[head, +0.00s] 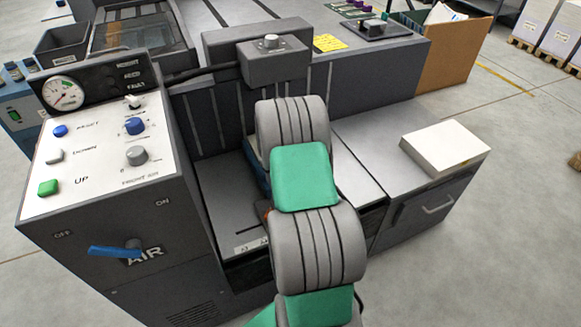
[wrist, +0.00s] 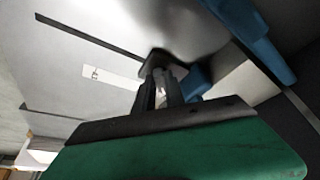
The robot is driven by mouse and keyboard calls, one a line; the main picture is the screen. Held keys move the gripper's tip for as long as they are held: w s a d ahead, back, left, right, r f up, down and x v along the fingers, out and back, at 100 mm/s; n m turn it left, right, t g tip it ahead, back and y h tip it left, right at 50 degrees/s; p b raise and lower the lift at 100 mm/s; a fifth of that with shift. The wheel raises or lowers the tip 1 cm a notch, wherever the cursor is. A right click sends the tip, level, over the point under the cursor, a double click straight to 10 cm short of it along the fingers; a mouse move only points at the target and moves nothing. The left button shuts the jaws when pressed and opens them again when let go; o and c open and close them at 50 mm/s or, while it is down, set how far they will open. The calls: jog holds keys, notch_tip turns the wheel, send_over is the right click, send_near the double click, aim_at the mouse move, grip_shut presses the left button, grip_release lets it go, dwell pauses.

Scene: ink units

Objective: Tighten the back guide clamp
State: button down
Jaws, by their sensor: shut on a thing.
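In the wrist view my gripper (wrist: 163,80) points at the grey bed of the machine, its two dark fingers close together. It is shut on a small dark part, which I take for the back guide clamp (wrist: 154,60). The fingers cover most of this part, so its turn cannot be read. A blue block (wrist: 197,80) sits right beside the fingers, and a longer blue piece (wrist: 252,38) lies to the upper right. In the head view my own arm hides the gripper and the clamp.
A control panel (head: 100,160) with buttons, a gauge and a blue air lever (head: 115,251) stands at the left. A paper stack (head: 445,147) lies on the right side table (head: 350,140). A grey box with a knob (head: 273,62) rises behind my arm.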

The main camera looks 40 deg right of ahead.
jog(key=c, duration=1.4)
grip_release()
jog(key=p+v, duration=0.1)
jog(key=v, duration=0.6)
jog(key=shift+s+a+r, duration=0.15)
jog(key=shift+r, duration=0.2)
